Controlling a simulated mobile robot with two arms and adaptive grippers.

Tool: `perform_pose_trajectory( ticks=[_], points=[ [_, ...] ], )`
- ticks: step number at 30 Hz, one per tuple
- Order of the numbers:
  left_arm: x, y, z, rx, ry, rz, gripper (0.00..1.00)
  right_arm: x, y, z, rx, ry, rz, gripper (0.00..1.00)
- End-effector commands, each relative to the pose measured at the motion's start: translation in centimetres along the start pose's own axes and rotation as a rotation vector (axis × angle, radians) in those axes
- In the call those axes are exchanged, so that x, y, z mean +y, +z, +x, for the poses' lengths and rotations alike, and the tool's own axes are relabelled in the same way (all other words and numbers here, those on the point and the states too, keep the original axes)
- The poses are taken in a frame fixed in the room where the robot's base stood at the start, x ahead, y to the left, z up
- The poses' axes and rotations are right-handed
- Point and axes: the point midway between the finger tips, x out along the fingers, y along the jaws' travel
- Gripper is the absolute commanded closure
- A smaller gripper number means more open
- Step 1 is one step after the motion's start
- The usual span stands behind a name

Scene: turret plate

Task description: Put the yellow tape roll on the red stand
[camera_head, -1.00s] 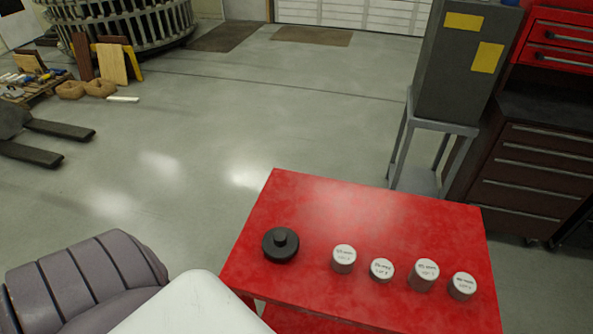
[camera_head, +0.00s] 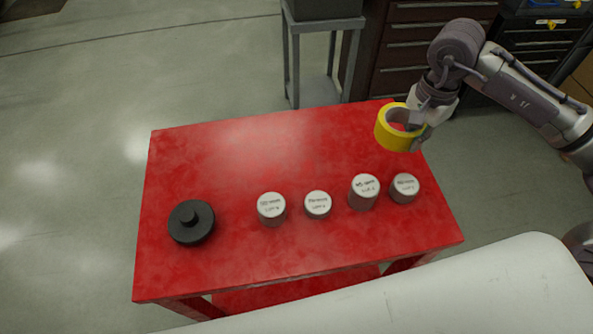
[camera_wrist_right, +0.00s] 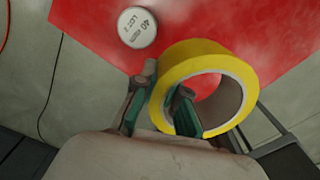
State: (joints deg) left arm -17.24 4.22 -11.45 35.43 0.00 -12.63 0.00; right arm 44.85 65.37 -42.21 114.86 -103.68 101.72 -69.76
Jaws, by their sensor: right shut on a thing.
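The yellow tape roll (camera_head: 397,137) is held by my right gripper (camera_head: 418,118) above the back right corner of the red stand (camera_head: 230,155). The right wrist view shows the roll (camera_wrist_right: 180,65) with my right gripper (camera_wrist_right: 163,88) shut on its wall, one finger inside the ring and the other outside. The roll is tilted, with its hole showing. The red stand (camera_wrist_right: 95,20) also shows beyond it. My left gripper is not in view.
A black round knobbed piece (camera_head: 191,222) stands at the stand's front left. Several grey cylinders with white labelled tops, such as this one (camera_head: 271,209), stand in a row to its right. The back left of the stand top is bare. A grey metal frame (camera_head: 320,60) stands behind.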

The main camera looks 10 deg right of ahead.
Motion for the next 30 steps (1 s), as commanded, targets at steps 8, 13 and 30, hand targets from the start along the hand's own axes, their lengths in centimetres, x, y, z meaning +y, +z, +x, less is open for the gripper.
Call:
perform_pose_trajectory(
  ticks=[8, 13, 30],
  points=[
    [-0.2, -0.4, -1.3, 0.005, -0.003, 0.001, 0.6, -2.2, 0.1, 0.8, -0.005, -0.001, 0.021, 1.0],
    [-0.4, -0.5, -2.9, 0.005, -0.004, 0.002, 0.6, -6.1, 0.8, 3.0, -0.005, 0.0, 0.021, 1.0],
    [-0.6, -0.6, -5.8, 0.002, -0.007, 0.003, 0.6, -11.3, 1.5, 9.1, -0.001, 0.004, 0.02, 1.0]
  ],
)
